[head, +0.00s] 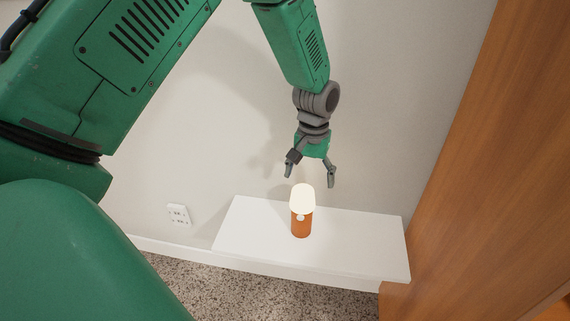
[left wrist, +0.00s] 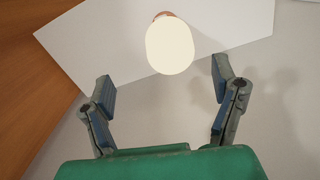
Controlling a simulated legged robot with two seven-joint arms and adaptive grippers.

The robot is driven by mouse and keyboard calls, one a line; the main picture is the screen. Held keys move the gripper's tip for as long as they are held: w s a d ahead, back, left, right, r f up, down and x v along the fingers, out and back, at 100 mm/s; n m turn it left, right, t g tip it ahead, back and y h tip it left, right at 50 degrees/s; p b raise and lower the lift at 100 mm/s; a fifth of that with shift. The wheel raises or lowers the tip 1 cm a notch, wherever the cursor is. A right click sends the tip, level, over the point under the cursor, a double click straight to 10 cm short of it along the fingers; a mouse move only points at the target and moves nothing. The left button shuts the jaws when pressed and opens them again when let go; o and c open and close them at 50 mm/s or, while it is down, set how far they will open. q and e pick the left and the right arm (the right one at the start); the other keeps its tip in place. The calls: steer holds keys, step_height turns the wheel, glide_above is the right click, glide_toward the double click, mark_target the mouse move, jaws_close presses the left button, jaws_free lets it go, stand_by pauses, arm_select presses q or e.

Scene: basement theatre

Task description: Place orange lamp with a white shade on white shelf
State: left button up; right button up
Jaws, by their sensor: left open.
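The orange lamp with a white shade (head: 301,223) stands upright on the white shelf (head: 353,236), near its middle, with its shade glowing. My left gripper (head: 311,176) is open and empty, just above and behind the lamp. The fingers are apart from the lamp. In the left wrist view the lamp's shade (left wrist: 169,46) shows at top centre, beyond the two spread fingertips of the left gripper (left wrist: 163,82). The shade hides most of the orange body there. The white shelf (left wrist: 90,55) lies under it. My right gripper is not in view.
A wooden panel (head: 480,150) stands at the right end of the shelf. A pale wall (head: 390,90) with an outlet (head: 178,215) is behind. Speckled carpet (head: 240,290) lies below. The shelf is bare on both sides of the lamp.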

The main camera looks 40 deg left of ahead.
arm_select(q)
steer(key=shift+s+f, duration=0.15)
steer(key=shift+f, duration=0.05)
steer(key=s+d+f+m, duration=0.3)
steer(key=s+f, duration=1.1)
steer(key=s+d+f+m+t, duration=0.1)
steer(key=s+d+f+m, duration=0.15)
steer(key=s, duration=1.25)
steer(key=shift+d+r+p, duration=0.15)
steer(key=shift+r+p, duration=1.8)
steer(key=shift+p, duration=0.15)
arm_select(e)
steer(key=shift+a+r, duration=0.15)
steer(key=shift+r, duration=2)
